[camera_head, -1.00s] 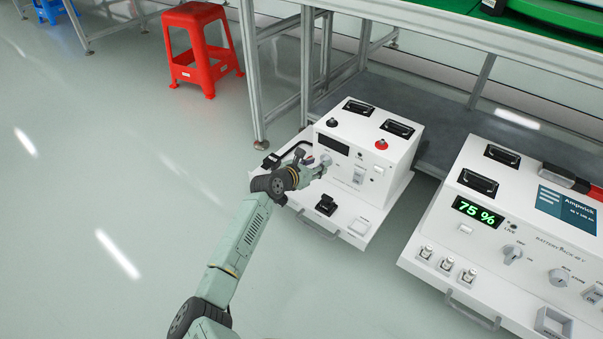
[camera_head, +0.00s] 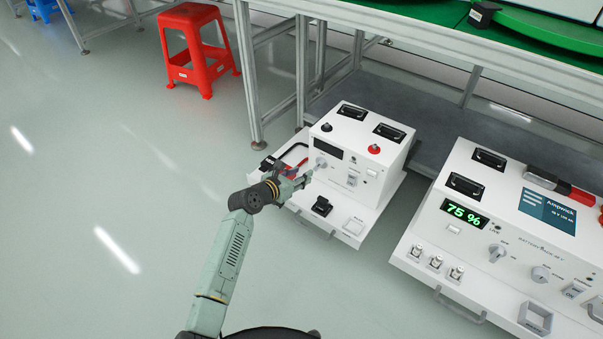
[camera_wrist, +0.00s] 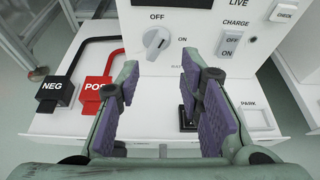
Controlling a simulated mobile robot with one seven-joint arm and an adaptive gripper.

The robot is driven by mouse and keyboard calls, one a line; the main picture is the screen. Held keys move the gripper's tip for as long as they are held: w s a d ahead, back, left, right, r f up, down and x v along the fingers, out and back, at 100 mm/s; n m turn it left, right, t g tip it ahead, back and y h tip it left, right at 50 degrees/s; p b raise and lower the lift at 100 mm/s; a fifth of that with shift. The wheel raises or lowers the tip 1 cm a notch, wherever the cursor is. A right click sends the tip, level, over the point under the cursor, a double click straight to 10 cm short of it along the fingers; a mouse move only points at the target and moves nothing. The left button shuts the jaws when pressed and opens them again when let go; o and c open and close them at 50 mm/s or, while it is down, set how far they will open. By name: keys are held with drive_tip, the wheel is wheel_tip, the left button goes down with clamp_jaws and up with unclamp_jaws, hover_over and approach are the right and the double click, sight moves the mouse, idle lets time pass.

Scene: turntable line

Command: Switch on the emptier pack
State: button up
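The left pack (camera_head: 345,168) is a white box with a dark, blank display (camera_head: 328,148). My gripper (camera_head: 309,178) is just in front of the left pack's rotary knob (camera_head: 320,162). In the wrist view my gripper (camera_wrist: 160,70) is open and empty, its purple-padded fingers on either side below the knob (camera_wrist: 157,42). The knob has OFF above it and ON to its right. The fingers appear apart from the knob. Its exact setting is hard to tell.
Black NEG (camera_wrist: 54,92) and red POS (camera_wrist: 95,92) connectors lie left of the fingers. A CHARGE switch (camera_wrist: 230,42) and a PARK pad (camera_wrist: 254,116) are to the right. A green-topped table (camera_head: 400,25) stands over the packs. A red stool (camera_head: 195,50) stands behind; the left floor is clear.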

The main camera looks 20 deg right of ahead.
drive_tip(key=s+d+f+n+g+h, duration=0.1)
drive_tip(key=s+d+n+g+h, duration=0.1)
drive_tip(key=s+d+n+h, duration=0.4)
drive_tip(key=n+t+y, duration=0.3)
drive_tip(key=n+t, duration=0.2)
drive_tip(key=n, duration=2)
approach(317, 167)
drive_tip(key=b+x, duration=0.1)
drive_tip(key=x, duration=0.3)
drive_tip(key=b+x, duration=0.1)
drive_tip(key=x, duration=0.3)
drive_tip(key=shift+f+b, duration=0.2)
drive_tip(key=shift+b, duration=0.15)
drive_tip(key=shift+w+d+r, duration=0.1)
drive_tip(key=shift+w+d, duration=0.35)
drive_tip(key=shift+c, duration=0.3)
clamp_jaws()
